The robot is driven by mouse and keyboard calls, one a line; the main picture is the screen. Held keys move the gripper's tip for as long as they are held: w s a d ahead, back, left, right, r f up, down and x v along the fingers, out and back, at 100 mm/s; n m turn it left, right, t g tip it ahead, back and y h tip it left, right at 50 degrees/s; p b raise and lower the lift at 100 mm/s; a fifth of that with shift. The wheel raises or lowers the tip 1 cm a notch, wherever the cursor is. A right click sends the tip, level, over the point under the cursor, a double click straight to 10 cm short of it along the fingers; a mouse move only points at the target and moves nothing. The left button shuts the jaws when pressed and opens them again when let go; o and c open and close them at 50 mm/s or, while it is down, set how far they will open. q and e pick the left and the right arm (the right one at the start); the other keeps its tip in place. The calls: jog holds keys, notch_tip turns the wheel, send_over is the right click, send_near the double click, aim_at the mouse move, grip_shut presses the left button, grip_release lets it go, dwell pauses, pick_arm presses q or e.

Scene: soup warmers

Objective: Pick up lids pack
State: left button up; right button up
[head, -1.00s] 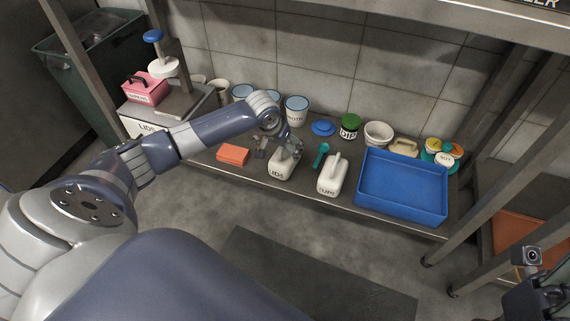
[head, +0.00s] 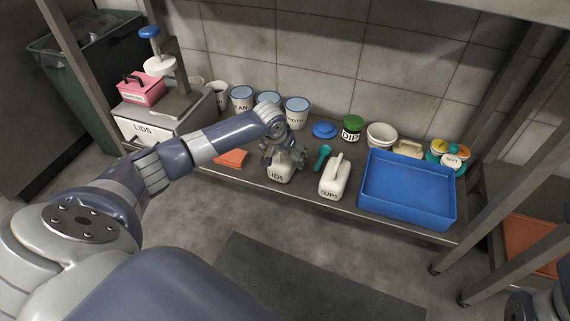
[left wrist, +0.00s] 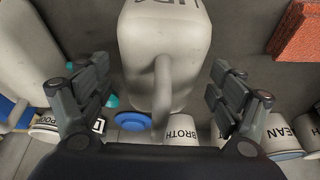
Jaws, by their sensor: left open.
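The lids pack (head: 279,174) is a whitish pack with dark "LIDS" lettering and a raised handle, standing near the shelf's front edge. In the left wrist view the lids pack (left wrist: 165,55) fills the upper middle, its handle pointing down the picture. My left gripper (head: 284,152) is at the top of the pack in the head view. In the left wrist view my left gripper (left wrist: 160,95) is open, one finger on each side of the handle, with gaps visible. A dark part of my right arm's end shows at the lower right corner of the head view; its fingers are not visible.
A similar white pack labelled "CUPS" (head: 334,178) stands right of the lids pack, with a teal scoop (head: 322,157) between. An orange-red block (head: 232,158) lies left. A blue tray (head: 405,222) is right. Labelled tubs (head: 297,112) stand behind; a post (head: 170,60) rises left.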

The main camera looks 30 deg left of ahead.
pick_arm(q)
jog(key=shift+c, duration=0.6)
jog(key=c, duration=1.2)
jog(key=shift+c, duration=0.2)
jog(key=shift+r, duration=0.15)
